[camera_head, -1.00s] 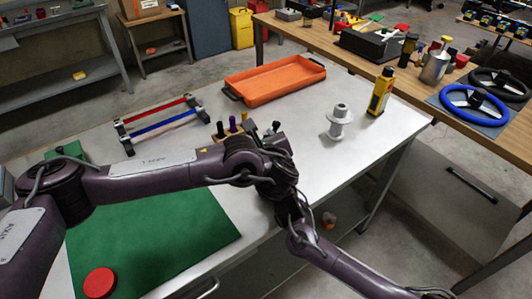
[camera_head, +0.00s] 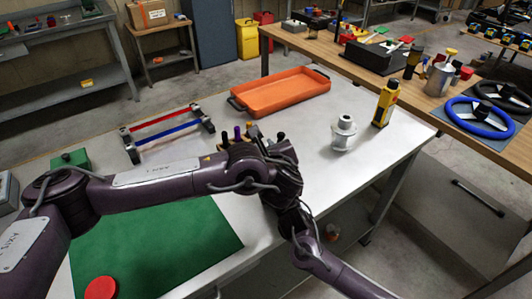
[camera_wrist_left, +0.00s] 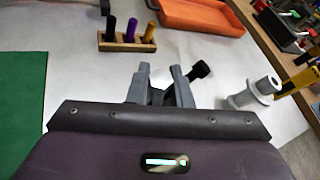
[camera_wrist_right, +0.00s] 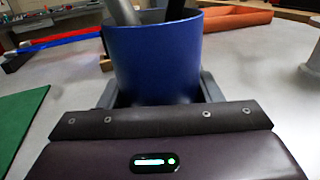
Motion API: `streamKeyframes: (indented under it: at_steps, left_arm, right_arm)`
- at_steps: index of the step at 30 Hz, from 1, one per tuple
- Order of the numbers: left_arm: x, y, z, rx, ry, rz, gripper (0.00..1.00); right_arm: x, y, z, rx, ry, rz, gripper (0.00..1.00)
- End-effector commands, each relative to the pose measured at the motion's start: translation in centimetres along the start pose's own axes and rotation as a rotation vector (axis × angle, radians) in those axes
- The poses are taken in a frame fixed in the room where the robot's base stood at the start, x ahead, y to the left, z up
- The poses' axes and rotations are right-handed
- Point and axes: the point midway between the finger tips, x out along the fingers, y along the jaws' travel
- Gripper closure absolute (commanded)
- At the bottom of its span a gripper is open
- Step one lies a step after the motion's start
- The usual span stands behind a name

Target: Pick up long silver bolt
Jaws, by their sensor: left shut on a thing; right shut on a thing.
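In the right wrist view a blue cup (camera_wrist_right: 152,60) stands between my right gripper's fingers (camera_wrist_right: 157,92), which are shut on it. A long silver bolt (camera_wrist_right: 124,12) and a black rod (camera_wrist_right: 182,8) rise out of the cup, their upper ends cut off by the frame. A black knob (camera_wrist_left: 200,70) sticks out just right of the fingers. My arms hide both grippers and the cup in the head view.
A small wooden rack (camera_wrist_left: 127,45) with black, purple and orange pegs stands beyond the left gripper. An orange tray (camera_head: 280,92), a white spool (camera_head: 343,133), a yellow bottle (camera_head: 385,104) and a red-and-blue rail frame (camera_head: 168,130) are on the table. A green mat (camera_head: 160,245) lies front left.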

Motion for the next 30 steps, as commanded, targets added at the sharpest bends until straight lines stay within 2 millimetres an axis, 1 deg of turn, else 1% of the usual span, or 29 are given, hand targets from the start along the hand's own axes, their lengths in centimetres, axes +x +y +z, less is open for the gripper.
streamKeyframes:
  at_steps: [5, 18, 21, 24, 30]
  left_arm:
    - [-1.2, -0.9, 2.7, -0.006, 0.002, -0.002, 1.00]
    - [-5.0, -3.8, 11.9, -0.006, 0.001, -0.004, 1.00]
    - [-5.6, -4.2, 13.3, -0.004, 0.000, -0.003, 1.00]
    - [-6.0, -4.5, 14.4, -0.002, -0.001, -0.001, 1.00]
    - [-6.3, -4.6, 15.2, 0.000, 0.000, 0.000, 1.00]
  right_arm:
    - [0.0, 0.0, -0.1, -0.001, 0.001, 0.000, 0.65]
    - [0.0, 0.0, -0.1, -0.001, 0.001, 0.000, 0.65]
    - [0.0, 0.0, -0.1, -0.001, 0.001, 0.000, 0.65]
    - [0.0, 0.0, -0.1, -0.001, 0.001, 0.000, 0.65]
    - [0.0, 0.0, -0.1, -0.001, 0.001, 0.000, 0.65]
